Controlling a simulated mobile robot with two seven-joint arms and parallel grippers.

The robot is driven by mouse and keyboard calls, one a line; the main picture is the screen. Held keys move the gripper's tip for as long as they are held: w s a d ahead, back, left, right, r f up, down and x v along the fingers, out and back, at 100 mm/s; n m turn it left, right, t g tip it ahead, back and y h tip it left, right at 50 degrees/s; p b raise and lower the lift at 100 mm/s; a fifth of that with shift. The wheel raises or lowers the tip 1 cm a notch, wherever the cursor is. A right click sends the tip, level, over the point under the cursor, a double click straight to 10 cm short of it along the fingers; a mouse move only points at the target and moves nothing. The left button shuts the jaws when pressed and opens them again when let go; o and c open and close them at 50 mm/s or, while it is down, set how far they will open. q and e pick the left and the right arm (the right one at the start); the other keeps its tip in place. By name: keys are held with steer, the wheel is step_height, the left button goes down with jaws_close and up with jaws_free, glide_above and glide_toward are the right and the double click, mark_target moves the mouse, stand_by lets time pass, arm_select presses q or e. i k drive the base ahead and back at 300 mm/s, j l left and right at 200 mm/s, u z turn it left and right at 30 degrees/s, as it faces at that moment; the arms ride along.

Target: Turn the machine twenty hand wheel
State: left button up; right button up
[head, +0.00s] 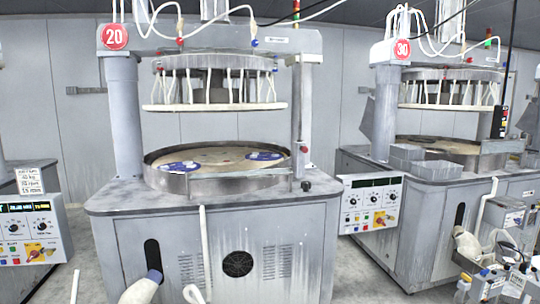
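Machine twenty (215,235) stands in the centre, marked by a red round sign "20" (115,37) at its upper left. A dark round spoked or grilled disc (238,263) is on its front panel, between slotted vents; I cannot tell whether it is the hand wheel or a fan cover. A small dark knob (305,186) sits at the right of the tabletop.
A round basin (165,181) with blue-rimmed discs is on machine twenty's top, under a raised upper plate (215,106). Machine thirty (420,215) stands right, with canisters (485,285) before it. A control panel (370,203) is between them. Pale hoses (142,291) show at the bottom.

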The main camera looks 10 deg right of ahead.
mark_target(305, 184)
steer(key=i+l, duration=0.5)
steer(key=i, duration=0.15)
steer(key=i+l, duration=1.05)
steer(key=i, duration=0.25)
steer(key=i+l, duration=0.5)
steer(key=i, duration=0.15)
steer(key=i+l, duration=0.55)
steer(key=i+z, duration=0.05)
